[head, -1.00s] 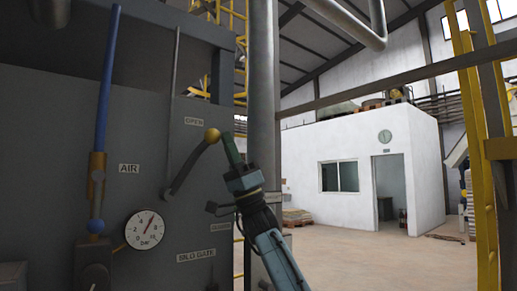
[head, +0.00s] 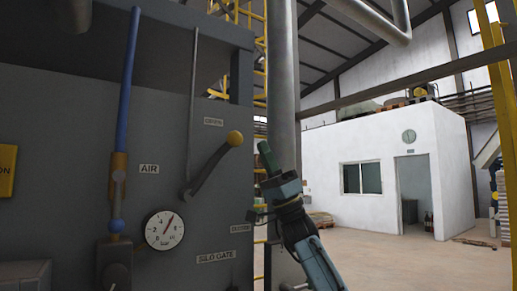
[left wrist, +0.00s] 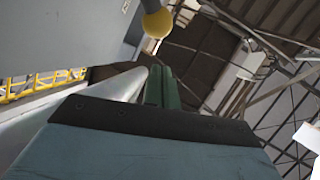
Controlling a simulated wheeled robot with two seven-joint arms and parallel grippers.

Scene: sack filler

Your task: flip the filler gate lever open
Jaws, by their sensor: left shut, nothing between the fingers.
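The gate lever (head: 208,172) is a dark arm with a yellow ball knob (head: 235,138), on the grey filler panel. It slants up to the right, its knob just below and right of the OPEN label (head: 214,121) and above the CLOSED label (head: 241,228). A SILO GATE label (head: 215,257) is below. My left gripper (head: 265,150) is shut and empty, right of the knob with a visible gap. In the left wrist view the knob (left wrist: 158,22) shows beyond the shut green fingers (left wrist: 163,88). My right gripper is not in view.
A blue AIR handle (head: 118,90) and a round pressure gauge (head: 164,230) are on the panel to the left. A grey vertical pipe (head: 284,90) stands behind my left gripper. Open floor (head: 400,262) lies to the right, before a white building.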

